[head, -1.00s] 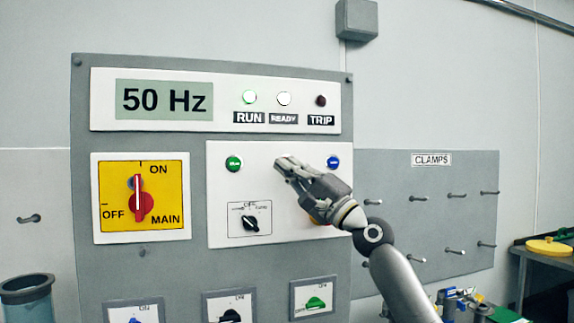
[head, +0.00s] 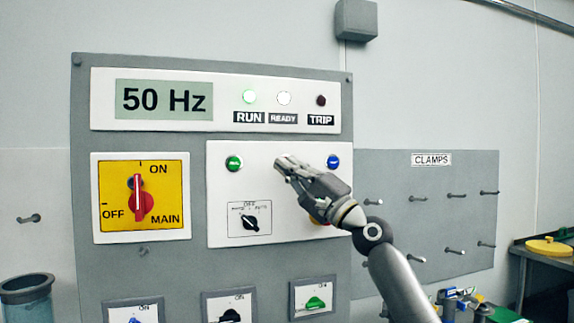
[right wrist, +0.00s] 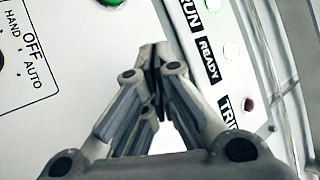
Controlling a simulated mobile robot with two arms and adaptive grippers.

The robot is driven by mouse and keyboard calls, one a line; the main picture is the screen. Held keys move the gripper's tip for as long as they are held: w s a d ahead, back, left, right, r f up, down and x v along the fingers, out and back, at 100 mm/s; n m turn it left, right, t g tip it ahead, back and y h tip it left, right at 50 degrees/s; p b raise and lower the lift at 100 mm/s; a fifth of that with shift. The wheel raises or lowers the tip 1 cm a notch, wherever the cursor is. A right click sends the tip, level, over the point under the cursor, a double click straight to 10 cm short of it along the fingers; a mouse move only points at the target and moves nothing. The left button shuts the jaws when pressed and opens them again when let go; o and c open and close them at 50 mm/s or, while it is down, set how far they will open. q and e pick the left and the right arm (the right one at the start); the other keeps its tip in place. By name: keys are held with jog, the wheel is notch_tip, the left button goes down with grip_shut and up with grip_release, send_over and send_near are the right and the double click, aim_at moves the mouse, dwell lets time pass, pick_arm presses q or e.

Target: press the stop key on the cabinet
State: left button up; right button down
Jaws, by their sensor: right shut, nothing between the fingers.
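The grey cabinet (head: 180,276) carries a white key panel (head: 262,155) with a green key (head: 234,163) on the left and a blue key (head: 333,162) on the right. My right gripper (head: 283,163) is shut and empty, its fingertips in front of the panel between these two keys. No stop key is visible; the fingers cover that spot. I cannot tell whether the tips touch the panel. In the right wrist view the shut fingertips (right wrist: 155,55) also lie over the white panel. My left gripper is out of view.
The display (head: 164,100) reads 50 Hz. The RUN lamp (head: 249,97) is lit green, READY (head: 284,98) white, and TRIP (head: 321,100) is dark. A red-yellow part shows partly behind my gripper. The main switch (head: 138,198) and a black selector (head: 250,223) are nearby.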

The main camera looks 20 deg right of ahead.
jog(key=shift+w, duration=0.35)
jog(key=shift+w+b, duration=0.35)
dwell(0.6)
jog(key=shift+s, duration=0.1)
jog(key=shift+s+p, duration=0.4)
jog(key=shift+s, duration=0.3)
